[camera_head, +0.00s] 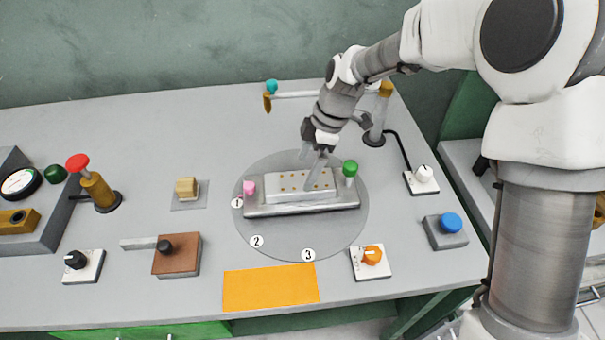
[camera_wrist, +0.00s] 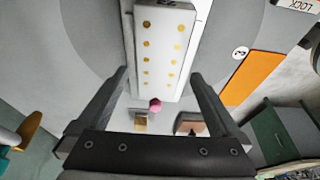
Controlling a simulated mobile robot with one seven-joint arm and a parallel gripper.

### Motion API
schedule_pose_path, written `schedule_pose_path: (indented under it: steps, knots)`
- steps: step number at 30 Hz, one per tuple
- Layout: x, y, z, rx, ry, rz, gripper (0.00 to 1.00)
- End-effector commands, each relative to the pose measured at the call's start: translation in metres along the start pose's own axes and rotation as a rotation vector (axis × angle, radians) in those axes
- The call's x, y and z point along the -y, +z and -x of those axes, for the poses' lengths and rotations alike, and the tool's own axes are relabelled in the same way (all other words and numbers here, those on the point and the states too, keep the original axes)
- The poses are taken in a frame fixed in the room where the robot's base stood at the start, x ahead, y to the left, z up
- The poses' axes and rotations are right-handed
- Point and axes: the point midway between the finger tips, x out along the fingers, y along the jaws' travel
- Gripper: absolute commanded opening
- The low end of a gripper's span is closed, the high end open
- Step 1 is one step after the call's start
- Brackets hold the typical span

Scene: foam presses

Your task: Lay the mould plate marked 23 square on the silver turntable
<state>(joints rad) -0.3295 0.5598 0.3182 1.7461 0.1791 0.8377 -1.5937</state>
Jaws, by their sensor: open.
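The mould plate (camera_head: 285,187), a pale bar with rows of gold dots, lies on a silver bar-shaped base (camera_head: 300,209) on the round grey turntable (camera_head: 275,238). Its long side runs roughly along the base.
A pink knob (camera_head: 249,188) and a green knob (camera_head: 350,169) stand at the base's ends. Discs marked 1, 2 and 3 lie on the turntable. An orange mat (camera_head: 270,287) and an orange dial (camera_head: 373,255) are in front.

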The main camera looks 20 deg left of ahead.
Motion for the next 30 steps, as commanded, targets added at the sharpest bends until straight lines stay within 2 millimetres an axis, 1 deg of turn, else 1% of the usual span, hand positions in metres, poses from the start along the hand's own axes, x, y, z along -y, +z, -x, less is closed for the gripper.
schedule_pose_path:
  steps: [1, 3, 9, 12, 15, 22, 24, 26, 29, 30]
  knots:
    - [-0.001, 0.0, 0.015, 0.0, 0.006, -0.001, 1.0]
    - [-0.001, 0.0, 0.03, 0.0, 0.006, -0.001, 1.0]
    - [-0.001, 0.0, 0.065, 0.001, 0.004, 0.0, 1.0]
    - [-0.001, 0.0, 0.074, 0.001, 0.002, 0.0, 1.0]
    - [0.0, 0.0, 0.079, 0.001, 0.001, 0.0, 1.0]
    - [0.0, 0.0, 0.08, 0.001, 0.001, -0.001, 1.0]
    - [0.002, 0.003, 0.084, 0.008, 0.007, -0.016, 1.0]
    - [0.006, 0.007, 0.091, 0.021, 0.02, -0.052, 1.0]
    - [0.019, 0.021, 0.113, 0.059, 0.061, -0.166, 1.0]
    - [0.026, 0.028, 0.124, 0.077, 0.086, -0.231, 1.0]
